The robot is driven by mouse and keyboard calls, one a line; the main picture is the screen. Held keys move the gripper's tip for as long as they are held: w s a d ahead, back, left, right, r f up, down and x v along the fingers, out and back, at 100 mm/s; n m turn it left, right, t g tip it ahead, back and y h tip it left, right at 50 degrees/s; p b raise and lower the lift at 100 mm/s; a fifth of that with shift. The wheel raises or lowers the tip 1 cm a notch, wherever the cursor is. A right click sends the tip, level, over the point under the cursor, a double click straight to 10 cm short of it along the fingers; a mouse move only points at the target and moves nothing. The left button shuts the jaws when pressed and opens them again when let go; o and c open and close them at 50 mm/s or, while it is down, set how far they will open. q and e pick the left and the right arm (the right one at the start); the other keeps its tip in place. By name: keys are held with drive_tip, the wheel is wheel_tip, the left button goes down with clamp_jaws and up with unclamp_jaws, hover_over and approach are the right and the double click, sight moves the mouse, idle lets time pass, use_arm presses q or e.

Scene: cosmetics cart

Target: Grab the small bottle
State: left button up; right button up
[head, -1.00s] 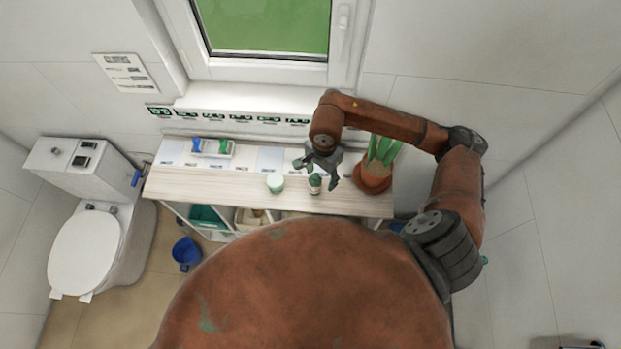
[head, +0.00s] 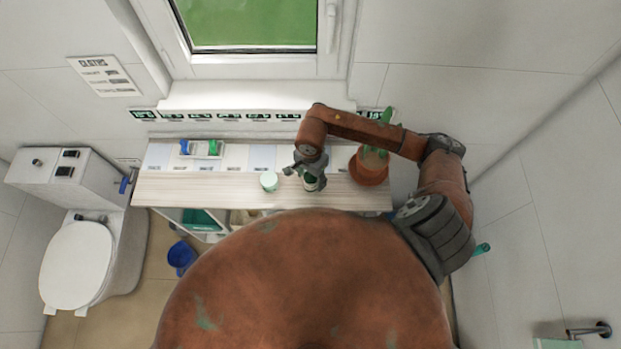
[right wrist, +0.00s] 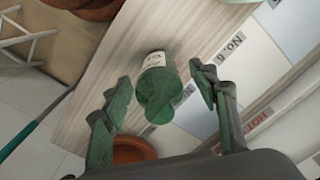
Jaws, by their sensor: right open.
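The small bottle (right wrist: 153,62) has a green cap, a green body and a white label. It stands on the wooden cart top (head: 220,191). In the right wrist view my right gripper (right wrist: 160,98) is open, with one finger on each side of the bottle. Gaps show between the fingers and the bottle. My left gripper is not in view.
A potted plant (head: 369,168) in a terracotta pot stands close on the right. A small tray (head: 203,149) with blue and green items sits at the back left.

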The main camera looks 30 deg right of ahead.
drive_tip(key=shift+f, duration=0.4)
drive_tip(key=shift+c, duration=0.3)
drive_tip(key=c, duration=1.2)
drive_tip(key=shift+c, duration=0.2)
